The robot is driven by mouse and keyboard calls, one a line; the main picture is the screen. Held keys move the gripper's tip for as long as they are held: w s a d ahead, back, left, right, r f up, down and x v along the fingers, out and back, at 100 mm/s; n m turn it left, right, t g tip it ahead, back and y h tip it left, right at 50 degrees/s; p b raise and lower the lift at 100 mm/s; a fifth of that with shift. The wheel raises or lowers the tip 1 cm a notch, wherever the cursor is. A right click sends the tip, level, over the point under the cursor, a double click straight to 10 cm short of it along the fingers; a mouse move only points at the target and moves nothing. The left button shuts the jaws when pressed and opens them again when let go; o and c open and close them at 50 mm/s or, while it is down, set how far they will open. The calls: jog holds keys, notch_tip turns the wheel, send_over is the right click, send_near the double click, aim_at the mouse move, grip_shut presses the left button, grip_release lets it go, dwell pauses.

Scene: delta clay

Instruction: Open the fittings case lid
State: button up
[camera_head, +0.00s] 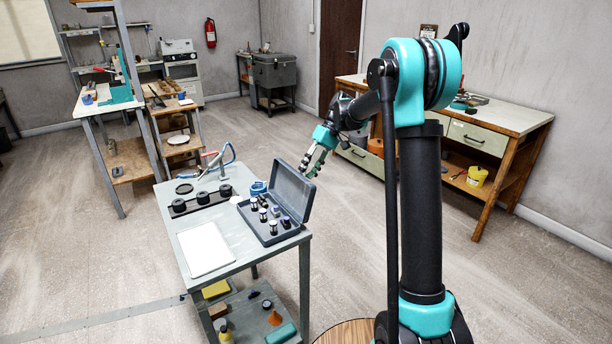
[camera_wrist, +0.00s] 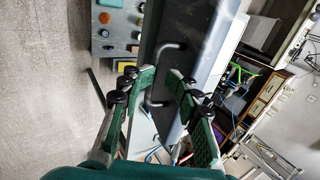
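The fittings case (camera_head: 268,232) is a dark blue-grey box on the small table. Its lid (camera_head: 292,190) stands raised, and several small bottle-like fittings (camera_head: 268,212) show in the tray. My gripper (camera_head: 308,172) is beside the lid's right side, on its outer face. In the wrist view the lid's dark outer face (camera_wrist: 203,38) fills the upper middle, with a black bar handle (camera_wrist: 166,46) on it. My gripper's fingers (camera_wrist: 155,77) are spread apart, with part of the handle between or just beyond the tips. Contact cannot be told.
The table also bears a white board (camera_head: 206,248), a black holder with round parts (camera_head: 203,198) and a blue item (camera_head: 258,188). Its lower shelf (camera_head: 240,310) holds small goods. A workbench (camera_head: 490,118) stands at the right. Open floor lies between.

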jog(key=v, duration=1)
jog(key=shift+r, duration=0.3)
jog(key=shift+w+d, duration=0.1)
jog(key=shift+d, duration=0.05)
